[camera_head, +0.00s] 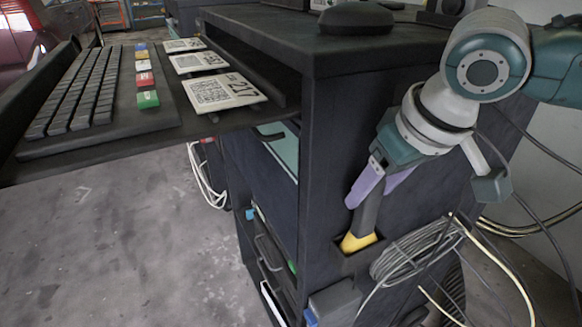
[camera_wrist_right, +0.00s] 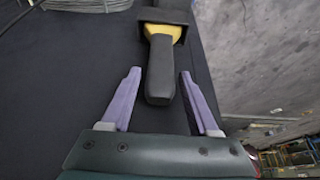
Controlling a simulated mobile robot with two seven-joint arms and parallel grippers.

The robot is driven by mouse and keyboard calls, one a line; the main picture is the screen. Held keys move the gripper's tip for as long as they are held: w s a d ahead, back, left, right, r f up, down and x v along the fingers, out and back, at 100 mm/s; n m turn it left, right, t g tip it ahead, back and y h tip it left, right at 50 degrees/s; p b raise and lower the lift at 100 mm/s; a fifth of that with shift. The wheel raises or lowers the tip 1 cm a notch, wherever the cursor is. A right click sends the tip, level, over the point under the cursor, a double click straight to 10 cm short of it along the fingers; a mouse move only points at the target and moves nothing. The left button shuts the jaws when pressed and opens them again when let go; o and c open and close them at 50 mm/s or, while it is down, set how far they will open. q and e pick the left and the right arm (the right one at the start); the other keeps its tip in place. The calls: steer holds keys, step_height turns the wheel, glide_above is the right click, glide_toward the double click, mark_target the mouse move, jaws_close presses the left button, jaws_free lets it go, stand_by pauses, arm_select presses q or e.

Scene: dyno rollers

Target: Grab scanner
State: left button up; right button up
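The scanner (camera_head: 358,242) has a yellow head and a dark handle. It sits in a holder (camera_head: 346,264) on the side of the dark cabinet, handle pointing up. My right gripper (camera_head: 376,191), with purple fingers, is at the handle. In the right wrist view the scanner handle (camera_wrist_right: 161,75) lies between the two open fingers (camera_wrist_right: 155,88), with a visible gap on each side. The scanner head is partly hidden by the holder. My left gripper is not in view.
The dark cabinet (camera_head: 330,150) fills the middle. A coiled grey cable (camera_head: 415,252) hangs right of the holder, and loose cables run further right. A keyboard (camera_head: 85,95) and printed cards (camera_head: 221,92) lie on the pulled-out shelf at left.

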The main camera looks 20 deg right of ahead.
jaws_close()
stand_by(1.1)
